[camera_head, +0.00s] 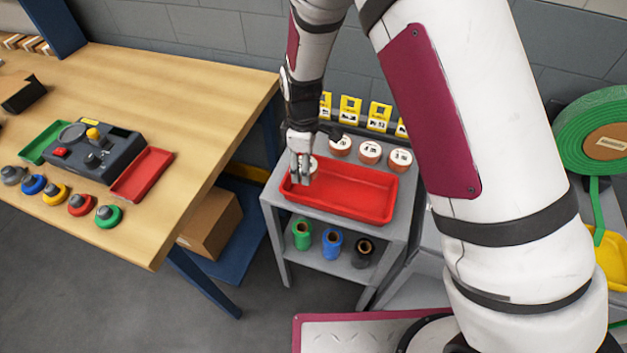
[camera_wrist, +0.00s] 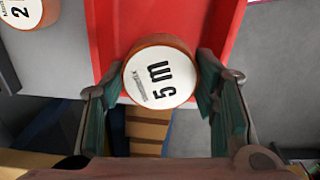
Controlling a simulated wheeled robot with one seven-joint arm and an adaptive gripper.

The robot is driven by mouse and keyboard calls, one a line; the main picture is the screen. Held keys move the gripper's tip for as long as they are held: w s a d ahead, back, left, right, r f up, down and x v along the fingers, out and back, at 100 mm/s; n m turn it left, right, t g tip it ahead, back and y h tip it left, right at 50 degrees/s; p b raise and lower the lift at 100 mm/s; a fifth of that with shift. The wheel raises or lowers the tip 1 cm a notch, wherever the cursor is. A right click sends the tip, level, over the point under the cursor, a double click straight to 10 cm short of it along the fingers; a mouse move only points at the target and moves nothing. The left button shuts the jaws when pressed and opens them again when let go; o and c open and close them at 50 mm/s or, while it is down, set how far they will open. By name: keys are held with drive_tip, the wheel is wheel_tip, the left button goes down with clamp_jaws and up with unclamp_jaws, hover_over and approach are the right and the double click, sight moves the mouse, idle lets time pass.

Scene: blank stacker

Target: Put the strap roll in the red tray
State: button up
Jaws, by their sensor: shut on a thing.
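My gripper (camera_head: 302,168) points down at the left end of the large red tray (camera_head: 350,209) on a small grey stand. It is shut on a strap roll (camera_head: 313,167), which is mostly hidden by the fingers in the head view. In the wrist view the roll (camera_wrist: 161,77) shows a round white top marked "5 m" and an orange-brown side, between the two green-lined fingers. Behind it lies the end of the red tray (camera_wrist: 222,30). I cannot tell how high the roll is above the tray floor.
Several similar white-topped rolls (camera_head: 370,152) stand behind the tray by yellow cards (camera_head: 349,110). Green, blue and black rolls (camera_head: 332,244) stand on the lower shelf. A smaller red tray (camera_head: 142,174) sits on the wooden bench (camera_head: 190,95). The large tray's middle looks empty.

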drive_tip(key=shift+f, duration=2.6)
drive_tip(key=shift+f, duration=0.15)
drive_tip(key=o, duration=1.2)
